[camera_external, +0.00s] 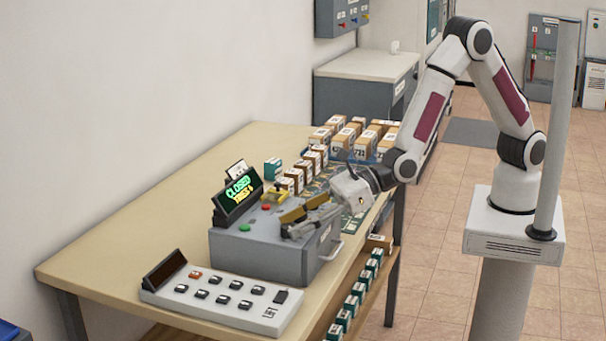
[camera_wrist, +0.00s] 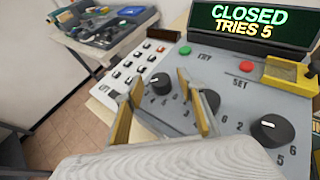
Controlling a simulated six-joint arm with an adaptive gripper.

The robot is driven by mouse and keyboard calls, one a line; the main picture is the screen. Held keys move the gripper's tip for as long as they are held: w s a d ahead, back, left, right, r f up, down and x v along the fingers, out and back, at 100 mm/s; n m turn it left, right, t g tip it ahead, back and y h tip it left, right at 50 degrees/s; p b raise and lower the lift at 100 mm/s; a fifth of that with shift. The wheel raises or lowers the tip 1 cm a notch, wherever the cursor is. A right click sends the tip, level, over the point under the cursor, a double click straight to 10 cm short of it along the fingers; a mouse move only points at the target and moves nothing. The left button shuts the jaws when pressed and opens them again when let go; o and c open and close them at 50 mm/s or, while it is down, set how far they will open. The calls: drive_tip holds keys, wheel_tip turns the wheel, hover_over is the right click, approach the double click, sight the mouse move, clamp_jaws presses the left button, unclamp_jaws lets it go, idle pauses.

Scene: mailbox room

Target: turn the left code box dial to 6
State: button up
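The grey code box (camera_external: 262,254) stands on the table, its lit display (camera_external: 238,192) reading "CLOSED TRIES 5". In the wrist view the left dial (camera_wrist: 160,83), a black knob with a pale pointer mark, shows between my fingertips. A middle dial (camera_wrist: 209,98) is partly hidden behind the right finger, and a right dial (camera_wrist: 272,131) is clear of the fingers. My gripper (camera_external: 291,224) is over the box top; in the wrist view its fingers (camera_wrist: 160,86) are apart, one each side of the left dial. I cannot tell whether they touch it. A "4" shows near the left dial; its exact setting is unclear.
A green button (camera_wrist: 185,50), a red button (camera_wrist: 246,66) and a yellow piece (camera_wrist: 281,70) sit on the box top. A keypad panel (camera_external: 205,302) lies in front of the box. Several small cartons (camera_external: 355,143) stand behind it. The table's left side is bare.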

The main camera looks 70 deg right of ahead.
drive_tip(key=v, duration=1.1)
drive_tip(key=shift+s, duration=0.2)
drive_tip(key=shift+d, duration=0.15)
